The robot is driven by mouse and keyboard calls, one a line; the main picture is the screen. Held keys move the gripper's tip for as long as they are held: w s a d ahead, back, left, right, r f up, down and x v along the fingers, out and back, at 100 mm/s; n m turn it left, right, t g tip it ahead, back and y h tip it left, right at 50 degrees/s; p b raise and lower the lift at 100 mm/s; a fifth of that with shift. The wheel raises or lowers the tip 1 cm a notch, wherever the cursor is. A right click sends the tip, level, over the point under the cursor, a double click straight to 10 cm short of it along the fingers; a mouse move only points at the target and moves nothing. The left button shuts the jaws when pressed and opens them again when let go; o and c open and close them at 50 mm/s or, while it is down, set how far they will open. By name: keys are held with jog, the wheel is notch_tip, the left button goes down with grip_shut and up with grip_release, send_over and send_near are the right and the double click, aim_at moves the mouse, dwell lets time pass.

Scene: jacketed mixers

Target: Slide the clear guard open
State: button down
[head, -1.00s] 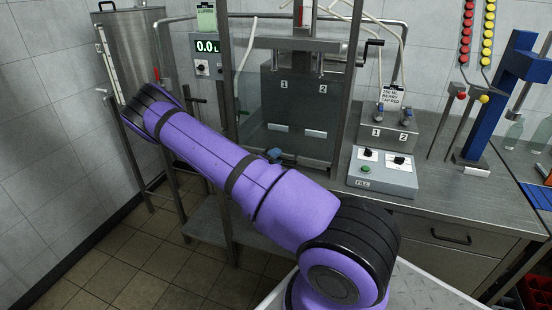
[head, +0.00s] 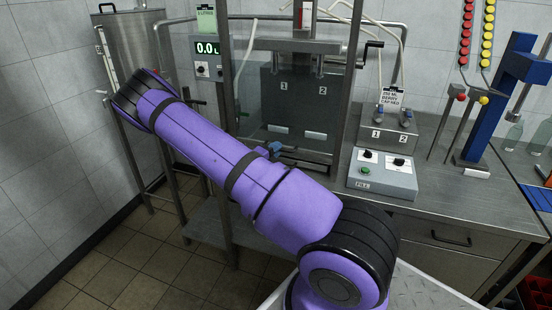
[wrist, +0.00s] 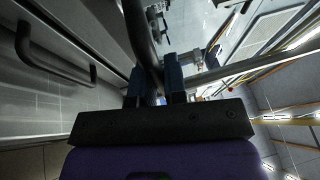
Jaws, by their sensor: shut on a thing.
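The clear guard (head: 300,108) is a see-through pane in a metal frame, in front of the grey block marked 1 and 2 in the head view. My gripper (head: 273,149) shows there only as small blue fingertips at the guard's lower part, mostly hidden behind my purple arm. In the wrist view my gripper (wrist: 157,76) has its two blue fingers close around a dark bar (wrist: 140,35). The bar appears to be a handle of the guard; where it joins the pane is not clear.
A control box (head: 382,174) with a green button stands right of the guard on the steel bench. A hand crank (head: 373,46) sticks out beside the frame. A steel tank (head: 135,50) stands at the left. A drawer handle (head: 451,238) projects from the bench front.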

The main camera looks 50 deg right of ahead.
notch_tip(320, 180, up, 28)
jog(key=shift+f, duration=0.25)
jog(key=c, duration=1.2)
grip_release()
jog(key=a, duration=0.3)
jog(key=a+f, duration=0.1)
jog(key=a, duration=0.3)
jog(key=a+f, duration=0.1)
jog(key=a, duration=0.2)
jog(key=shift+a, duration=0.35)
